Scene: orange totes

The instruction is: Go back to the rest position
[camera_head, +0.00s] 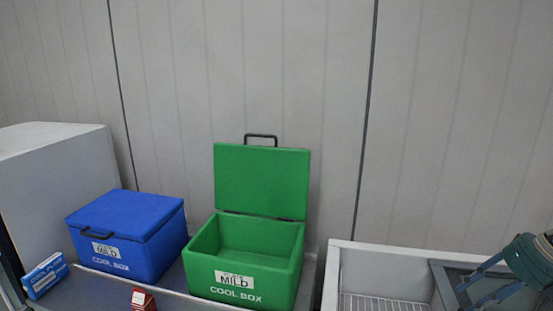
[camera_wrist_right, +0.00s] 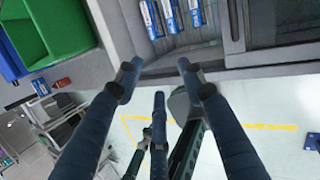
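My right gripper (camera_head: 470,292) is at the right edge of the head view, over the open grey chest (camera_head: 340,272). In the right wrist view my right gripper (camera_wrist_right: 157,73) has its fingers spread apart with nothing between them. My left gripper is not in the head view. A green cool box (camera_head: 240,278) stands in the middle with its lid raised. Its visible inside looks empty. A blue cool box (camera_head: 125,262) stands to its left with its lid shut.
A small blue carton (camera_head: 45,275) lies left of the blue box. A red carton (camera_head: 143,299) stands before the boxes. Several blue-and-white packs (camera_wrist_right: 172,16) lie in the chest in the right wrist view. A grey wall (camera_head: 270,70) rises behind.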

